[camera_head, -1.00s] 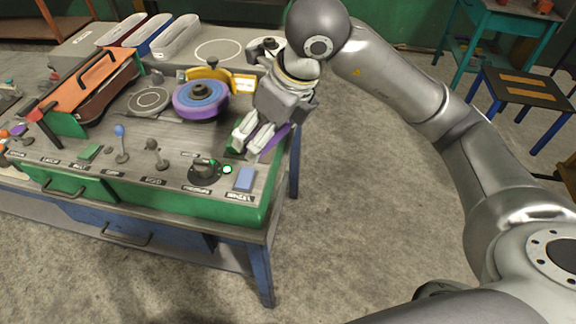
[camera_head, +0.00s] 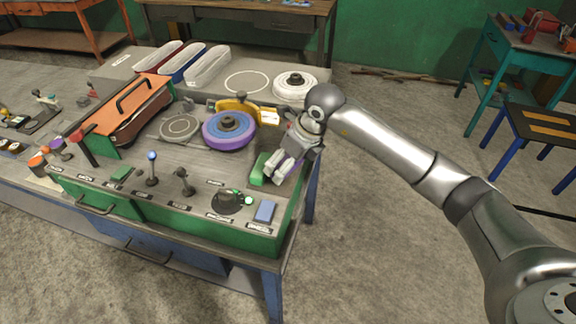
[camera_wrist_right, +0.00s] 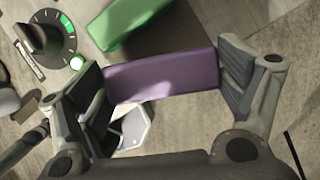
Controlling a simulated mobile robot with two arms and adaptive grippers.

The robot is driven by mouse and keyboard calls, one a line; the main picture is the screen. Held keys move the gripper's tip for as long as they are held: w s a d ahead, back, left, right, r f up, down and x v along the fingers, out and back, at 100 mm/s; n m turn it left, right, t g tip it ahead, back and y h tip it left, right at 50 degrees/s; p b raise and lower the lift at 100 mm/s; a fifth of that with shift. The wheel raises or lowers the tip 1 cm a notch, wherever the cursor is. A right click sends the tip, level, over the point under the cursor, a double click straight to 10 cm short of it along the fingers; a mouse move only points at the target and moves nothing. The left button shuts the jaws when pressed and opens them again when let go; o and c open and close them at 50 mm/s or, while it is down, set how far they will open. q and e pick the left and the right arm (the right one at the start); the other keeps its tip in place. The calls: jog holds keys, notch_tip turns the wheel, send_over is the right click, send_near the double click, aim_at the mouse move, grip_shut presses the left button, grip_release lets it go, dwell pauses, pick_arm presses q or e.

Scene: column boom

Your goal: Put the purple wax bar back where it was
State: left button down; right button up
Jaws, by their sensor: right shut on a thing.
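The purple wax bar (camera_wrist_right: 160,76) lies between the two fingers of my right gripper (camera_head: 277,174) in the right wrist view, with a pad at each end. My right gripper is shut on it, over the front right corner of the bench. In the head view the fingers and wrist mostly hide the purple bar. A green bar (camera_head: 258,168) lies on the bench just left of the gripper and also shows in the right wrist view (camera_wrist_right: 130,22), beside the purple bar. I cannot tell if the purple bar touches the bench. My left gripper is not in view.
The blue-purple wheel (camera_head: 228,131) stands behind and left of the gripper. The bench's right edge is close, with open floor beyond. A white wheel (camera_head: 295,84) lies farther back.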

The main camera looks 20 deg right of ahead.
jog(key=shift+w+f+p, duration=0.2)
jog(key=shift+f+p, duration=0.15)
notch_tip(320, 180, down, 2)
jog(key=shift+f+p, duration=0.1)
jog(key=shift+p, duration=0.65)
jog(key=shift+f, duration=0.25)
jog(key=shift+f, duration=0.2)
jog(key=o, duration=0.8)
